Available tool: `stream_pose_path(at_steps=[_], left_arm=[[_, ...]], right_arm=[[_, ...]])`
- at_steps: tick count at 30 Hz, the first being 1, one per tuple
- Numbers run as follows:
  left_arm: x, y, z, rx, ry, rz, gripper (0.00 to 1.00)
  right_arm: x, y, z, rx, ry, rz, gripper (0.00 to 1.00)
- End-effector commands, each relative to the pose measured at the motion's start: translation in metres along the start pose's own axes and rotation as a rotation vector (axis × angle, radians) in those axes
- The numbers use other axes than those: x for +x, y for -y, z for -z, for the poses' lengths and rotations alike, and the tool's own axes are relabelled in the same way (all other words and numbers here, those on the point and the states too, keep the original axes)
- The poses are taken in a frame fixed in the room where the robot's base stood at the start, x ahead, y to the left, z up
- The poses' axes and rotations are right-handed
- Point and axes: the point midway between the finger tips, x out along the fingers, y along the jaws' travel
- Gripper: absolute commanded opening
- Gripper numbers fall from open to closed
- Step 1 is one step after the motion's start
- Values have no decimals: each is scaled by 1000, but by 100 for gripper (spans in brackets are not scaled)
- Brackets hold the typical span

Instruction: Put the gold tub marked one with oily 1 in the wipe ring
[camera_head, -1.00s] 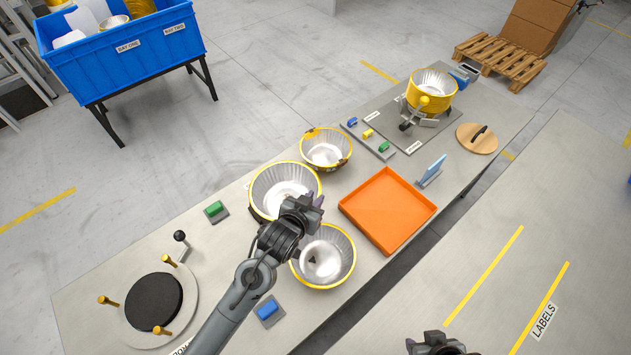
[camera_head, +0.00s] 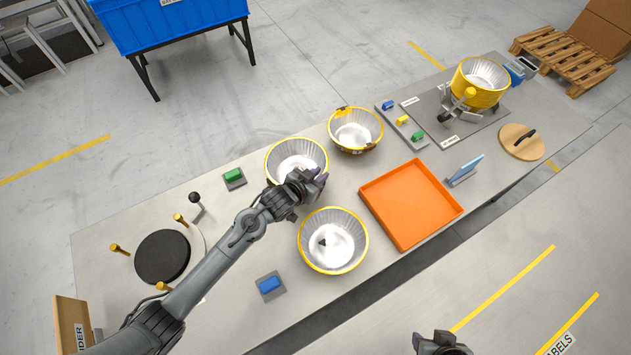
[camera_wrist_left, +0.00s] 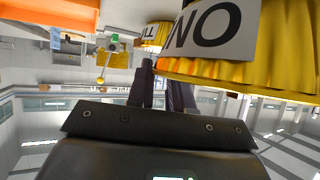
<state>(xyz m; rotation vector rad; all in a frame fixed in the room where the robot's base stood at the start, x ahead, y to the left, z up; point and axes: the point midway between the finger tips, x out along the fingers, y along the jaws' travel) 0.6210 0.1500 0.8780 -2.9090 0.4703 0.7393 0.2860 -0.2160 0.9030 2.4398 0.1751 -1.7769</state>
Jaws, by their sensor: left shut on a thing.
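My left gripper (camera_head: 314,184) is shut on the near right rim of a gold tub (camera_head: 297,160) with a silver inside, which stands upright on the bench. In the left wrist view the fingers meet the edge of a yellow tub (camera_wrist_left: 270,50) with a label reading "NO"; the rest is cut off. A second gold tub (camera_head: 334,240) stands just in front, apart. A third, brown-stained gold tub (camera_head: 355,130) stands behind to the right. A round fixture with a black disc (camera_head: 162,257) and gold pegs is at left; no label identifies it as the wipe ring. My right gripper (camera_head: 440,344) is partly cut off at the bottom.
An orange tray (camera_head: 410,203) lies right of the tubs. A yellow tub (camera_head: 481,85) sits in a clamp fixture at far right. A black-knobbed lever (camera_head: 195,198) stands by the disc. Bare bench lies between disc and tubs.

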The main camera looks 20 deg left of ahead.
Motion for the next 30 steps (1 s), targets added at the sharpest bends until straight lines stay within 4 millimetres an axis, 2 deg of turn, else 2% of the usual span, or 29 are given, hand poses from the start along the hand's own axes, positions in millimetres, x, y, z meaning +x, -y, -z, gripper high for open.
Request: stream_pose_path(at_steps=[3, 8, 18, 24, 25, 30], left_arm=[[4, 8, -4, 0, 0, 0, 0], [6, 10, -8, 0, 0, -2, 0], [24, 9, -40, 1, 1, -1, 0], [24, 9, -41, 0, 1, 0, 0], [24, 9, -41, 0, 1, 0, 22], [24, 9, -40, 0, 1, 0, 46]], right_arm=[[1, -1, -1, -3, 0, -3, 43], [2, -3, -1, -9, 1, -8, 43], [10, -3, -4, -10, 1, -9, 43], [9, -2, -3, -6, 0, -6, 43], [9, -2, -3, -5, 0, -6, 43], [9, -1, -3, -1, -1, -3, 43]])
